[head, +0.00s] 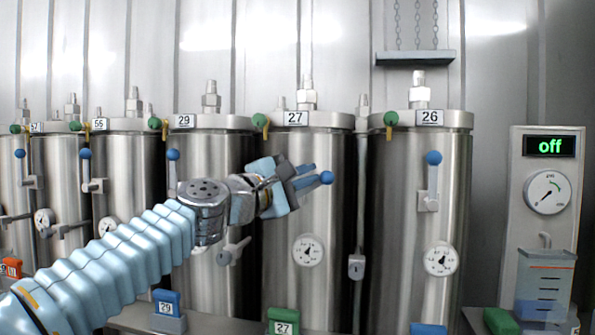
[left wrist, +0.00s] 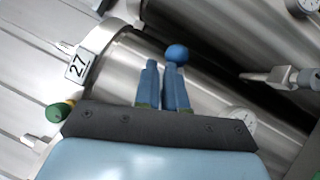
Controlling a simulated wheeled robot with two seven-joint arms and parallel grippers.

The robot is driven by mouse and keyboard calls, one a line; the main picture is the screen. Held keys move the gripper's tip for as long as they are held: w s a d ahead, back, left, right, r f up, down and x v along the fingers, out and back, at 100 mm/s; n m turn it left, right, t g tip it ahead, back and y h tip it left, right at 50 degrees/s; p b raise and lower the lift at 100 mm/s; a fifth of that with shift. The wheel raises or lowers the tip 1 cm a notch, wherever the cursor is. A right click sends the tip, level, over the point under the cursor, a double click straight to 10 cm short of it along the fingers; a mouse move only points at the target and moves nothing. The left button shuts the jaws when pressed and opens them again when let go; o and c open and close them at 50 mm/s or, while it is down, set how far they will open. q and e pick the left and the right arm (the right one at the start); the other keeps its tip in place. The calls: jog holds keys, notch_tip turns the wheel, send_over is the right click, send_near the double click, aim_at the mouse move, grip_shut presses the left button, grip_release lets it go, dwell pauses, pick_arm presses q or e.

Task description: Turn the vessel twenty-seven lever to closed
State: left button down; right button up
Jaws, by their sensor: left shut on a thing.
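Vessel twenty-seven (head: 285,235) is the tall steel cylinder with the "27" plate (head: 295,118), also legible in the left wrist view (left wrist: 77,65). Its lever ends in a blue knob (head: 326,177), which sticks out to the right just past my left fingertips. My left gripper (head: 304,176) reaches across the front of this vessel and is shut on the lever. In the left wrist view the blue knob (left wrist: 176,54) shows at the tips of the blue fingers (left wrist: 160,88). The lever's shaft and pivot are mostly hidden by the gripper. My right gripper is out of view.
Vessel 26 (head: 400,240) stands to the right with its lever (head: 433,180) upright, knob on top. Vessel 29 (head: 205,145) stands to the left, partly behind my arm. A gauge (head: 308,250) sits below the gripper.

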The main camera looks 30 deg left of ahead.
aim_at(329, 181)
pick_arm(q)
jog(key=shift+w+d+f+m+g+h, duration=0.1)
jog(key=shift+d+f+m+g+h, duration=0.15)
jog(key=shift+d, duration=0.3)
jog(key=shift+w+d+m+g+h, duration=0.15)
jog(key=shift+d+m+g, duration=0.15)
jog(key=shift+d, duration=0.25)
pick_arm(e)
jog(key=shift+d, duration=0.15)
pick_arm(q)
jog(key=shift+s+d+f, duration=0.1)
jog(key=shift+w+d+f+m, duration=0.1)
jog(key=shift+w+d+m, duration=0.25)
jog(key=shift+w+d, duration=0.15)
jog(key=shift+s+a, duration=0.2)
jog(key=shift+f, duration=0.2)
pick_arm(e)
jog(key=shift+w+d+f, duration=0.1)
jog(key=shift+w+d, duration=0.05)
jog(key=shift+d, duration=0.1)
pick_arm(q)
jog(key=shift+f, duration=0.3)
